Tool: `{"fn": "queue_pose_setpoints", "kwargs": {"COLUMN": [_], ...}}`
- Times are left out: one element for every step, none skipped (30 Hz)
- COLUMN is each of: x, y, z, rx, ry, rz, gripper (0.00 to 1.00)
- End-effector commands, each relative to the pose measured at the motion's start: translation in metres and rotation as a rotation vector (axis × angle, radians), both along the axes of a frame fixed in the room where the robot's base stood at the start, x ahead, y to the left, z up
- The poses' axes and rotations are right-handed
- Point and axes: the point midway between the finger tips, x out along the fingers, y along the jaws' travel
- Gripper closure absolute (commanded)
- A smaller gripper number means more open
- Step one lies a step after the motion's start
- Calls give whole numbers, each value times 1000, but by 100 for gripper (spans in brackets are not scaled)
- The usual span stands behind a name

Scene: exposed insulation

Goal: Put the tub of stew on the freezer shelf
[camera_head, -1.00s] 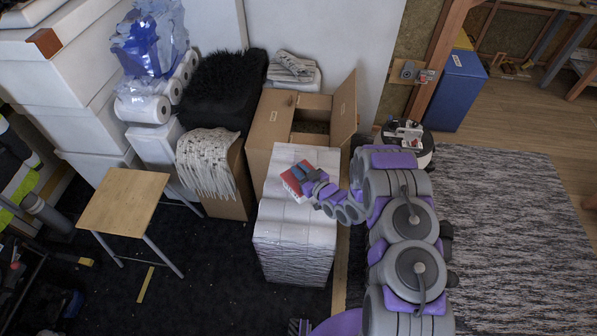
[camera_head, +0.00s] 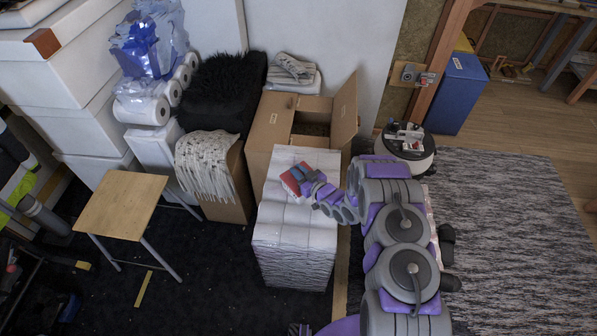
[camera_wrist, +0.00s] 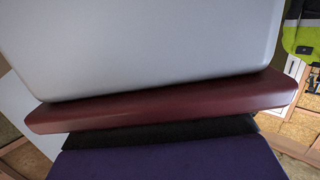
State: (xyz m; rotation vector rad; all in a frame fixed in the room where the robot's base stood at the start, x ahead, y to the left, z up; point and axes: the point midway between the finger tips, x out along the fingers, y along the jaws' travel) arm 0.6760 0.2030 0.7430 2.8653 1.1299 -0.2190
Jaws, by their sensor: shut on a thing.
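My gripper (camera_head: 304,182) is shut on a small red tub (camera_head: 290,180) with a pale face, above or against the top of a white wrapped stack (camera_head: 297,215). I cannot tell whether the tub touches the stack. In the wrist view the held tub fills the upper part, with a smooth pale grey face (camera_wrist: 150,45) and a dark red rim (camera_wrist: 165,103). A black strip and a purple part of my gripper lie below it. The fingertips are not clear. I cannot make out a freezer shelf in either view.
An open cardboard box (camera_head: 270,130) stands behind the stack. A small wooden table (camera_head: 122,205) is at left, and a round white-and-black machine (camera_head: 407,145) is behind my arm. A blue bin (camera_head: 458,92) stands at upper right. The grey rug (camera_head: 510,230) at right looks clear.

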Motion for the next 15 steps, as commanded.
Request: {"fn": "queue_pose_setpoints", "kwargs": {"x": [0,0,0,0,0,0,0,0,0,0,0,0,0,0,0], "y": [0,0,0,0,0,0,0,0,0,0,0,0,0,0,0], "z": [0,0,0,0,0,0,0,0,0,-1,-1,-1,-1,-1,0], "rx": [1,1,0,1,1,1,1,0,0,0,0,0,0,0,0], "ry": [-1,-1,-1,-1,-1,-1,-1,0,0,0,0,0,0,0,0], "rz": [0,0,0,0,0,0,0,0,0,0,0,0,0,0,0], "gripper": [81,78,74,72,69,65,62,59,58,58,58,58,58,58,58]}}
